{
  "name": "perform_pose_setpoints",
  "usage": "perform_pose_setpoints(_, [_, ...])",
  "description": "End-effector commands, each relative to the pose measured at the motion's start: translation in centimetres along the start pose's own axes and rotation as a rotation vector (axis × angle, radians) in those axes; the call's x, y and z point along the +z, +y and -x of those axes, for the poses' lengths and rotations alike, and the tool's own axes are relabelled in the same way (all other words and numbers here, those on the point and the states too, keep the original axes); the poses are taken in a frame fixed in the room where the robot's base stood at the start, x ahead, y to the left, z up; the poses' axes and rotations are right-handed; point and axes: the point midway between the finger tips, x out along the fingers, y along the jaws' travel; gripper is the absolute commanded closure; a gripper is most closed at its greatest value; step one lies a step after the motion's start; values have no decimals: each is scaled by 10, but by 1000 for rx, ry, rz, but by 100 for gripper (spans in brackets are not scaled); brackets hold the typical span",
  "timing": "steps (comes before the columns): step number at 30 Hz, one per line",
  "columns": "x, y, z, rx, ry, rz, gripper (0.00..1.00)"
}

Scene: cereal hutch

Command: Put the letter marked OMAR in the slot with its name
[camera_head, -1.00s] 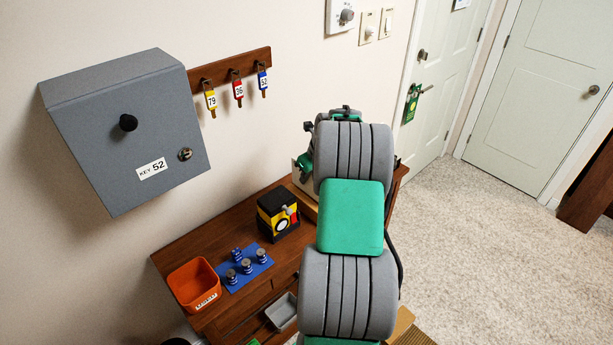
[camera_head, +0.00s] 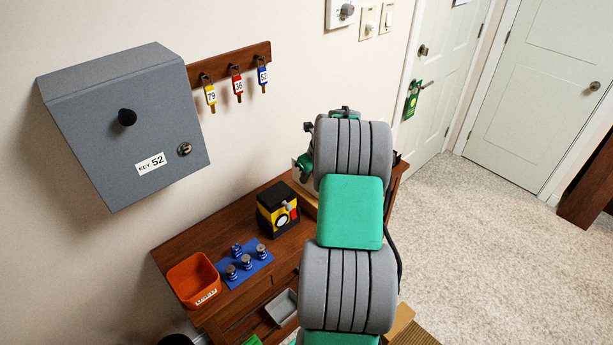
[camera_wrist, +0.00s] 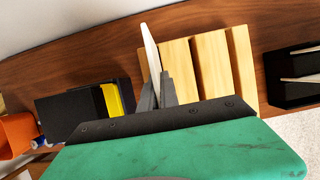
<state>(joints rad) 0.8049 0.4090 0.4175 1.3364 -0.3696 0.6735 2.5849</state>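A thin white letter (camera_wrist: 151,47) stands nearly edge-on in the wrist view, tilted a little. My gripper (camera_wrist: 157,90) is shut on its lower end, with the grey fingertips on either side. No name can be read on the letter from this angle. A pale wooden slotted rack (camera_wrist: 209,66) is right beside and behind the letter, with upright dividers. Its name labels do not show. I cannot tell whether the letter's far end is inside a slot or only in front of it. In the head view my arm hides the gripper, the letter and most of the rack.
A black tray (camera_wrist: 292,92) with pale papers is right of the rack. A black and yellow box (camera_head: 277,209), a blue mat (camera_head: 232,276) with several small pieces and an orange bin (camera_head: 193,279) stand left on the desk (camera_head: 172,250). A grey key cabinet (camera_head: 115,155) hangs above.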

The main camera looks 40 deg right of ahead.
Motion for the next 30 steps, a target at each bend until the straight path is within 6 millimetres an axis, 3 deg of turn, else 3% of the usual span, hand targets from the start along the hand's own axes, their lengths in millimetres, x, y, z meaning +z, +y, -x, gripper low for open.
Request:
perform_pose_setpoints(25, [-5, 0, -13, 0, 0, 0, 100])
perform_pose_setpoints(26, [-5, 0, -13, 0, 0, 0, 93])
perform_pose_setpoints(30, [-5, 0, -13, 0, 0, 0, 81])
